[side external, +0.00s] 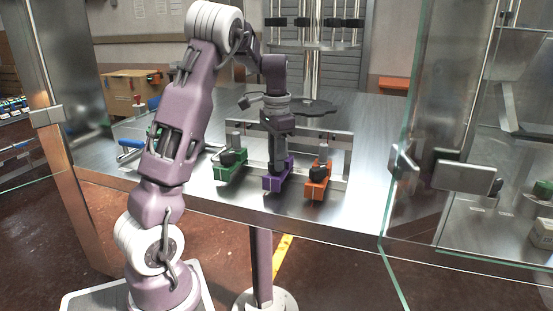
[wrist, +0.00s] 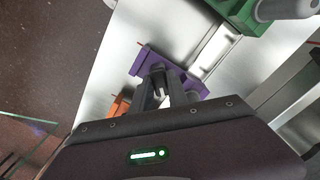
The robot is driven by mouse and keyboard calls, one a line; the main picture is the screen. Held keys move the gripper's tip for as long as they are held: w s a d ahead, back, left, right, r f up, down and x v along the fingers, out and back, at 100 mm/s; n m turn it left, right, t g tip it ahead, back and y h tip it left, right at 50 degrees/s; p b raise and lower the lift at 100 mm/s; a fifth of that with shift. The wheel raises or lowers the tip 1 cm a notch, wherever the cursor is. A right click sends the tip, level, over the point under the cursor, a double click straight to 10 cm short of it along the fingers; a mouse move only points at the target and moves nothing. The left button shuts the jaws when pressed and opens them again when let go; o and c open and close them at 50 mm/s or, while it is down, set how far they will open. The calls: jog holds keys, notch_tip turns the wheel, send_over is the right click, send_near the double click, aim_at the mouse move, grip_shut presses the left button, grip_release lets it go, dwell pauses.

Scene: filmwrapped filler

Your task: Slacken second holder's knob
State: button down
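Three clamp-like holders stand in a row along a metal rail: green (side external: 229,172), purple (side external: 274,183) in the middle, and orange (side external: 315,190).
The green holder (wrist: 243,14) and orange holder (wrist: 118,105) flank the purple one closely. The metal rail (side external: 341,143) runs behind them. The steel table (side external: 345,220) has its front edge just before the holders. A glass panel (side external: 425,130) stands at right; a cardboard box (side external: 131,92) sits at the back left.

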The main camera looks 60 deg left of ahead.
jog(key=shift+n, duration=0.3)
jog(key=n, duration=0.3)
jog(key=shift+n, duration=0.4)
jog(key=n, duration=0.4)
jog(key=shift+n, duration=0.3)
jog(key=n, duration=0.4)
jog(key=shift+n, duration=2)
jog(key=c, duration=1.6)
grip_release()
jog(key=shift+o, duration=0.2)
